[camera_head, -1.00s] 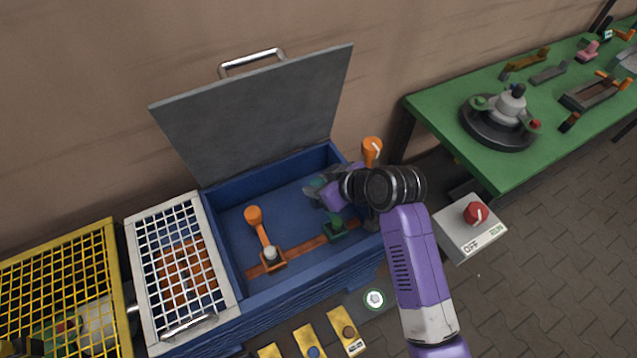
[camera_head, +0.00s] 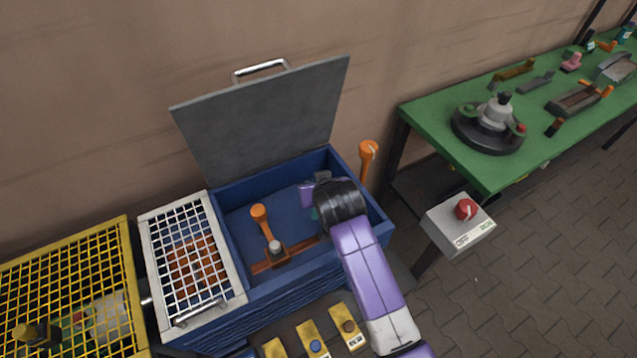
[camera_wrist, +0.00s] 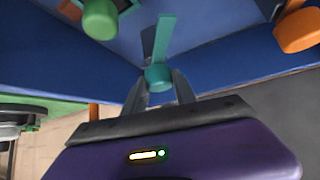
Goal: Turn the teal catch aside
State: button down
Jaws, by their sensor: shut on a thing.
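The teal catch shows in the wrist view as a round knob (camera_wrist: 158,78) with a flat bar (camera_wrist: 164,38) running from it across the blue box's inside. My gripper (camera_wrist: 160,90) is shut on the knob, with one finger on each side. In the head view my gripper is inside the right part of the open blue box (camera_head: 300,275), and my wrist hides most of it and the catch. A green knob on a dark base (camera_wrist: 100,18) stands apart from the gripper in the wrist view.
An orange lever (camera_head: 260,218) stands left in the box, and an orange-topped post (camera_head: 368,150) is at its back right. The grey lid (camera_head: 265,120) is up. A switch box (camera_head: 458,225) and green table (camera_head: 430,125) are to the right.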

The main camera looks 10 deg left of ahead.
jog(key=m+h+b, duration=0.1)
jog(key=m+h, duration=0.1)
jog(key=m, duration=0.1)
jog(key=shift+a+f, duration=0.1)
jog(key=shift+a, duration=0.05)
jog(key=shift+m+h+b, duration=0.55)
jog(key=shift+m+h, duration=0.25)
jog(key=shift+m, duration=0.1)
jog(key=c, duration=1)
grip_release()
jog(key=v, duration=0.8)
jog(key=shift+b, duration=0.35)
jog(key=shift+f, duration=0.1)
